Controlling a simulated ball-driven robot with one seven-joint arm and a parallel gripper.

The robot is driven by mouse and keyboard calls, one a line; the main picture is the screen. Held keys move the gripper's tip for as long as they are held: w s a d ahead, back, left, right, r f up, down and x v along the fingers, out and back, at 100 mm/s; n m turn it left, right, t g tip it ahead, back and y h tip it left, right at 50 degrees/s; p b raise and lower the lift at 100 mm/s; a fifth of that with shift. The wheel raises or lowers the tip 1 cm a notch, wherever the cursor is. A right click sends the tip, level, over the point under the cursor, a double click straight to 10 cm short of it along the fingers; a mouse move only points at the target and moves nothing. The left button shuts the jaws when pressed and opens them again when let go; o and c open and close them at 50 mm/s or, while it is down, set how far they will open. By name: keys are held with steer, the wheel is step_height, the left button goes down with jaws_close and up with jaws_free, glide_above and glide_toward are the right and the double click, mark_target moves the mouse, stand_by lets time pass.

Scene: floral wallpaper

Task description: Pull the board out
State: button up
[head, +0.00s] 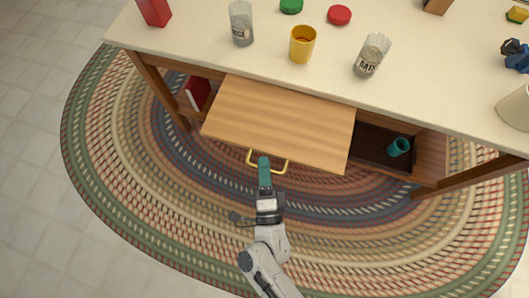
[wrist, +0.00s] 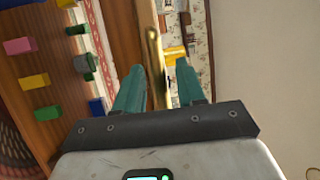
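The light wooden board (head: 280,118) sticks out from under the countertop, over the rug. A brass handle (head: 283,172) is on its front edge. My gripper (head: 264,161) is at the middle of this handle, with its teal fingers pointing toward the board. In the wrist view, the brass handle (wrist: 154,55) stands upright in the picture between my two spread fingers (wrist: 158,85). A gap shows beside the bar, so the fingers look open around it, not clamped. The board's back part is hidden under the countertop.
The countertop (head: 200,40) holds a yellow mug (head: 303,44), two glass jars (head: 241,22) (head: 371,55) and other items. Under it are a red book (head: 198,93) and a teal cup (head: 398,147). The rug (head: 190,220) in front is clear apart from my arm.

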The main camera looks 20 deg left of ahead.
steer(key=b+v, duration=0.1)
steer(key=v, duration=0.9)
steer(key=shift+s+b, duration=0.35)
steer(key=shift+d+f, duration=0.1)
